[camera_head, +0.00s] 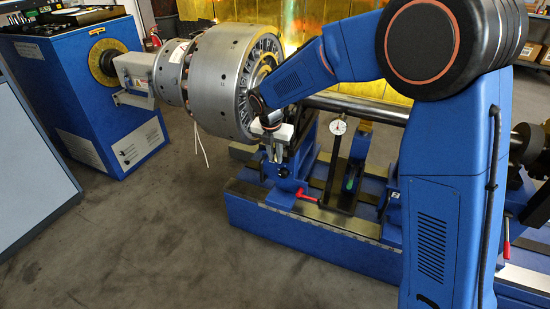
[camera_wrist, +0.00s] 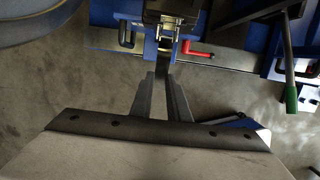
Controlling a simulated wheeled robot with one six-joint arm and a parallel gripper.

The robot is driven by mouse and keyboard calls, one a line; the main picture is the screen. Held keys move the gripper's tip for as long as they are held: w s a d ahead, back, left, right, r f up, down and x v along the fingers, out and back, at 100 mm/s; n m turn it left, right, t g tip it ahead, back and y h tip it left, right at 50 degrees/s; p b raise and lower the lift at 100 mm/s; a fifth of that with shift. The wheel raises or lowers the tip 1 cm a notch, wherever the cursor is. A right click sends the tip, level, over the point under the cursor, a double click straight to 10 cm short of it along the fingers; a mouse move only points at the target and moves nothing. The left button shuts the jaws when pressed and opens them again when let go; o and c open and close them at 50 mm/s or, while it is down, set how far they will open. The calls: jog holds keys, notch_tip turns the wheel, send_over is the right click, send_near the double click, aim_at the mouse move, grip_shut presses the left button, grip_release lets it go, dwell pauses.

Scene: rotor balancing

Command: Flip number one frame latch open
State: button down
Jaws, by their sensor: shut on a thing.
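My gripper (camera_wrist: 161,80) points at the blue bearing frame, with its two fingers close together on a narrow dark latch lever (camera_wrist: 162,70). The latch hangs from the front of the frame (camera_wrist: 150,48), below a metal block at the top of the wrist view. In the head view my gripper (camera_head: 275,152) is in front of the same frame (camera_head: 288,184), beside the big rotor (camera_head: 217,82). The fingers and wrist partly hide the latch there, so its exact angle cannot be told.
A red handle (camera_wrist: 198,53) sticks out just right of the latch and also shows in the head view (camera_head: 306,197). A green-tipped lever (camera_wrist: 291,98) and a dial gauge (camera_head: 338,127) stand further right. A blue drive cabinet (camera_head: 85,100) is at left. The front floor is clear.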

jog(key=shift+w+r, duration=0.1)
jog(key=shift+r, duration=0.1)
dwell(0.4)
jog(key=c, duration=1.7)
grip_release()
jog(key=shift+g, duration=0.3)
jog(key=s+r, duration=0.1)
jog(key=r, duration=1)
jog(key=s+a+r, duration=0.1)
jog(key=r, duration=0.5)
jog(key=shift+s, duration=0.3)
